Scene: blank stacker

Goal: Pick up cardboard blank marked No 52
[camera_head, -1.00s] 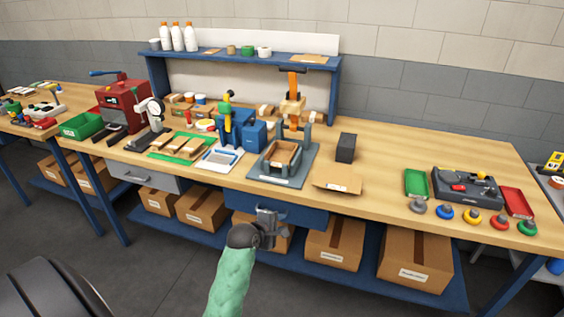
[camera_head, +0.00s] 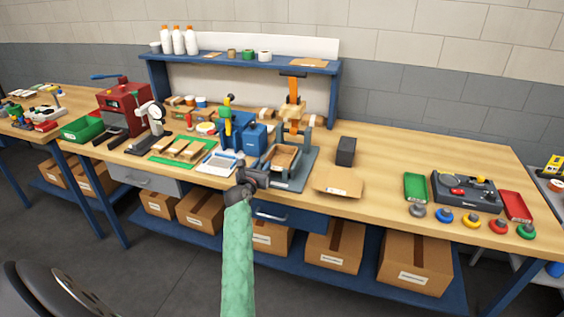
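A flat tan cardboard blank (camera_head: 338,182) lies near the front edge of the bench, right of the press fixture. It has a small pale label, too small to read. Another flat cardboard piece (camera_head: 310,62) lies on the upper shelf; no number on it can be read. My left gripper (camera_head: 262,180) is at the front edge of the bench, in front of the fixture and left of the blank, apart from it. Its fingers are small and dark, and I cannot tell whether they are open. My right gripper is not in view.
The press fixture (camera_head: 298,180) with an orange-handled clamp stands behind and left of the blank. A dark upright block (camera_head: 346,150) stands just behind the blank. A green tray (camera_head: 416,187) and a grey control box (camera_head: 466,190) are to the right. Bench surface between blank and tray is clear.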

